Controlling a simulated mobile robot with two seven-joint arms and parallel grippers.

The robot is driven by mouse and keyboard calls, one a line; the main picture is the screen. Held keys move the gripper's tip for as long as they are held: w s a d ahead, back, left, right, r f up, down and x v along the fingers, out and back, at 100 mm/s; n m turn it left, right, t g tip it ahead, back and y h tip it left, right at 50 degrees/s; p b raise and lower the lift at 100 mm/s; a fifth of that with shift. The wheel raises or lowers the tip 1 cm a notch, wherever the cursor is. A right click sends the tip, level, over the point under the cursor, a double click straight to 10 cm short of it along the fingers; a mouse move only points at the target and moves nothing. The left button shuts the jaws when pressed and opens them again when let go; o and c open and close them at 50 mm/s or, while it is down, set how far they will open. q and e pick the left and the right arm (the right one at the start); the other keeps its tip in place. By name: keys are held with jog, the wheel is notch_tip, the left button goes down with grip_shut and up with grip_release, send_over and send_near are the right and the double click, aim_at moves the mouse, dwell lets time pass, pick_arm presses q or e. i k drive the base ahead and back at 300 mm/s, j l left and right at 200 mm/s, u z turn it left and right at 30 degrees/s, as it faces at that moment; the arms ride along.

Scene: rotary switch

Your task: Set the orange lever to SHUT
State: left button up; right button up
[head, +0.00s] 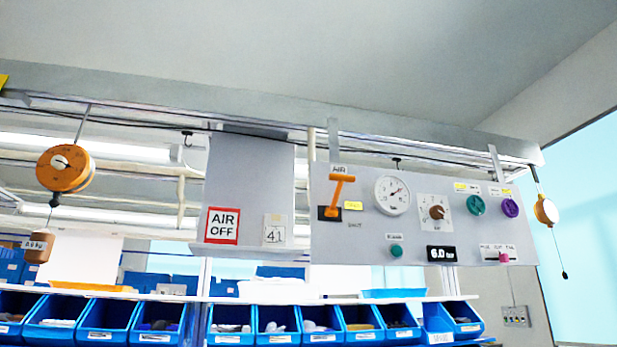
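The orange lever (336,195) is mounted at the left end of a grey control panel (420,240) in the head view. Its bar stands nearly upright, with a short crosspiece at the top and its lower end at a black block. A label reading AIR (339,170) is just above it. A label that appears to read SHUT (355,225) is to the lower right of the lever. A small yellow tag (353,205) sits right of the bar. Neither of my grippers is in view.
Right of the lever are a round gauge (393,195), a brown knob (437,212), a teal knob (475,206), a purple knob (510,208) and a pink slider (504,257). An AIR OFF sign (223,225) hangs left. Blue bins (108,318) line the shelf below.

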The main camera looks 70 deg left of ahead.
aim_at(333, 211)
jog(key=u, duration=1.45)
